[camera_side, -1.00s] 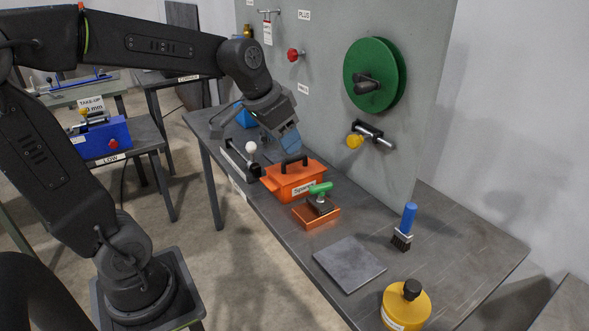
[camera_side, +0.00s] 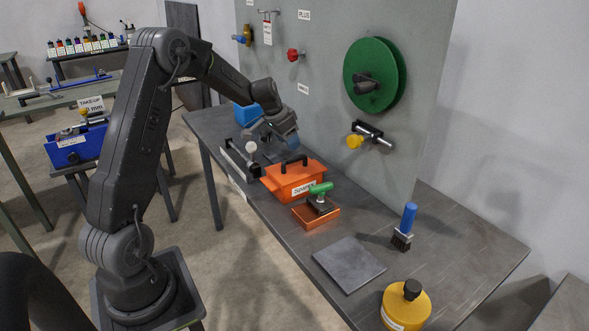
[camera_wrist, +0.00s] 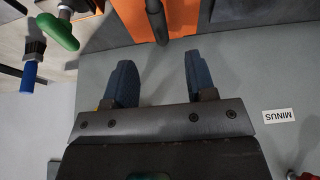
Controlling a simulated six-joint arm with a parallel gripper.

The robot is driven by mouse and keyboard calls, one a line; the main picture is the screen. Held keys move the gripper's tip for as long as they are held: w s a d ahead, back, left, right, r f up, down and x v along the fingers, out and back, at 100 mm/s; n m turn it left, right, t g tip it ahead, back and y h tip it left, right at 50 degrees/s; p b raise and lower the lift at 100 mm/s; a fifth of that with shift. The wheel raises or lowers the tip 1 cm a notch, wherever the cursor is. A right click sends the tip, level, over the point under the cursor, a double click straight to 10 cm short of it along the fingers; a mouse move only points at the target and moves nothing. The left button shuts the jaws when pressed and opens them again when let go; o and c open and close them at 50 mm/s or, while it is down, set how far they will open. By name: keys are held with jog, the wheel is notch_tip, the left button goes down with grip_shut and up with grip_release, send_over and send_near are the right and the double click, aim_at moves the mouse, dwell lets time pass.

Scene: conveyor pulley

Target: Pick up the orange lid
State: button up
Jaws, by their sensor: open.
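The orange lid (camera_side: 305,171) sits on an orange box labelled "Spares" (camera_side: 303,189) on the workbench. A dark bar handle (camera_side: 294,161) stands up from the lid. My gripper (camera_side: 290,141) is open and empty, just behind and above the lid, on the wall-panel side. In the wrist view, the lid (camera_wrist: 183,16) is at the top edge and partly cut off. Its dark handle (camera_wrist: 156,20) lies ahead of my two blue fingertips (camera_wrist: 158,60), lined up with the gap between them. I cannot tell the exact height gap.
A copper-coloured block with a green-handled tool (camera_side: 318,208) stands close in front of the box. A white-knobbed lever fixture (camera_side: 246,163) is left of it. The grey wall panel (camera_side: 325,115) with a green pulley rises behind. A grey plate (camera_side: 349,263), brush and yellow can stand further right.

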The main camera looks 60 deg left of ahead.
aim_at(294, 158)
jog(key=x, duration=0.2)
jog(key=shift+w+f, duration=0.2)
jog(key=shift+f, duration=0.15)
jog(key=x, duration=0.4)
jog(key=shift+s+f, duration=0.2)
jog(key=shift+s, duration=0.15)
jog(key=shift+w+f, duration=0.25)
jog(key=shift+f, duration=0.25)
jog(key=shift+c, duration=0.4)
grip_shut()
